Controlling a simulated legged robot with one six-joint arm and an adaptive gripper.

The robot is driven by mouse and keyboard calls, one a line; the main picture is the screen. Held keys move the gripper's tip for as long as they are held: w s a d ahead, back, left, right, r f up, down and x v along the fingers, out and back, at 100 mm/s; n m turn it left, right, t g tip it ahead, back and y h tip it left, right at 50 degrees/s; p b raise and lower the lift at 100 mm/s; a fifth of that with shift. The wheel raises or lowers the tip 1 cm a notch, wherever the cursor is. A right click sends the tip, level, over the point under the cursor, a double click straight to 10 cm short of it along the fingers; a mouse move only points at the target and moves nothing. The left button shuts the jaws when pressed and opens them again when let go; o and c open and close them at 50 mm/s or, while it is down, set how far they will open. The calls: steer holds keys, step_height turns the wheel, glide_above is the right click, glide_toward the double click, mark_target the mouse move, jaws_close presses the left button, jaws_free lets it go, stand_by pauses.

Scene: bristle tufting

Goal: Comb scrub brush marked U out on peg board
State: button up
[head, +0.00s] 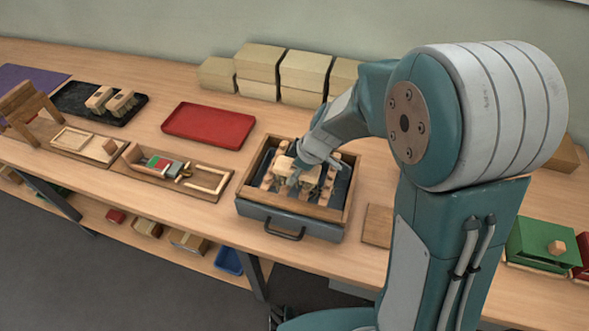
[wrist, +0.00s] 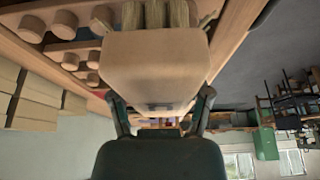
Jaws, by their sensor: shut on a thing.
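My gripper (head: 292,172) is lowered into a wood-framed box with a blue-grey front (head: 262,215). In the wrist view my gripper (wrist: 160,112) is shut on a pale wooden brush block (wrist: 155,65), one finger on each side. Thick greenish bristle tufts (wrist: 157,14) show at the block's far end. A dark mark on the block is too small to read, so I cannot tell if it is a U. Round wooden pegs (wrist: 63,22) stand beside the block in the wrist view. My arm and gripper partly hide the box's contents, and whether bristles touch pegs is unclear.
Two brushes (head: 121,102) lie on a black tray (head: 72,103) at left. An empty red tray (head: 209,125) is left of the box. Wooden fixtures (head: 125,177) line the bench front. Pale blocks (head: 258,62) are stacked behind. A green box (head: 540,240) stands at right.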

steer(key=shift+f, duration=0.2)
steer(key=shift+w+d+r, duration=0.1)
steer(key=shift+w+d, duration=0.15)
steer(key=shift+w, duration=0.4)
steer(key=shift+w+d+f, duration=0.1)
steer(key=shift+w+d, duration=0.15)
steer(key=shift+w, duration=0.45)
steer(key=shift+w+d+r, duration=0.1)
steer(key=shift+w+d, duration=0.15)
steer(key=shift+w, duration=0.4)
